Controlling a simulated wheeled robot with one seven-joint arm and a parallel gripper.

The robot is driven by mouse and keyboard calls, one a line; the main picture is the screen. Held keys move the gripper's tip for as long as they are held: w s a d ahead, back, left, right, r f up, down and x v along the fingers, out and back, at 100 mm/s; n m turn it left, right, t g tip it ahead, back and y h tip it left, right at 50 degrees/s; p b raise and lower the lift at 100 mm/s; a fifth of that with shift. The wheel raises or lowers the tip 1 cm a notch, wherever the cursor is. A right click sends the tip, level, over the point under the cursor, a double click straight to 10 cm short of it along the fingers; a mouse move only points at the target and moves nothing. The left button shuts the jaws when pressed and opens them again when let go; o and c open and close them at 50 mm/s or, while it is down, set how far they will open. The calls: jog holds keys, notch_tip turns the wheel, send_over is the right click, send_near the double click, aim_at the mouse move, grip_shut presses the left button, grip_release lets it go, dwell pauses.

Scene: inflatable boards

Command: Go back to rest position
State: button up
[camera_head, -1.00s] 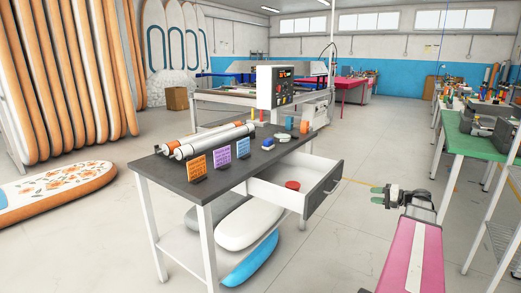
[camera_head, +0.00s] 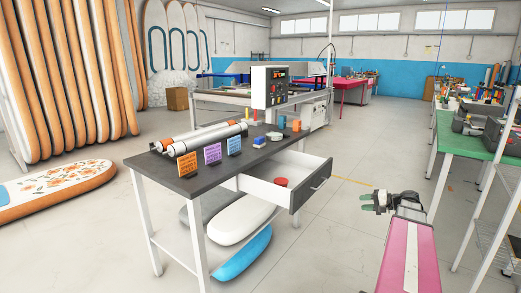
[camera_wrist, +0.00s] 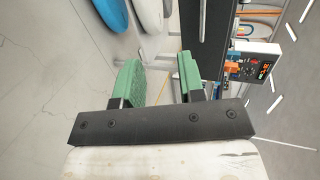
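My gripper (camera_head: 373,202) is at the right in the head view, over bare floor, to the right of the dark table and its open drawer. In the wrist view its two green fingers (camera_wrist: 157,82) stand apart with nothing between them. The gripper is open and empty, clear of the table. My pink and white arm reaches up from the bottom right of the head view.
The dark table (camera_head: 205,185) has an open white drawer (camera_head: 270,191) holding a red round item (camera_head: 281,182). A green-topped bench (camera_head: 461,140) stands at right. Floor between them is free.

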jog(key=s+a+f+n+g+h, duration=0.2)
jog(key=s+a+f+h, duration=0.2)
jog(key=a, duration=0.4)
jog(key=s+a+f+n+g+h, duration=0.2)
jog(key=s+a+f+g+h, duration=0.1)
jog(key=a, duration=0.6)
jog(key=s+a+f+n+g+h, duration=0.2)
jog(key=s+a+f+h, duration=0.2)
jog(key=s+a+f, duration=0.3)
jog(key=shift+s+a+f+n+h, duration=0.25)
jog(key=shift+a+f+n+h, duration=0.2)
jog(key=shift+a, duration=0.75)
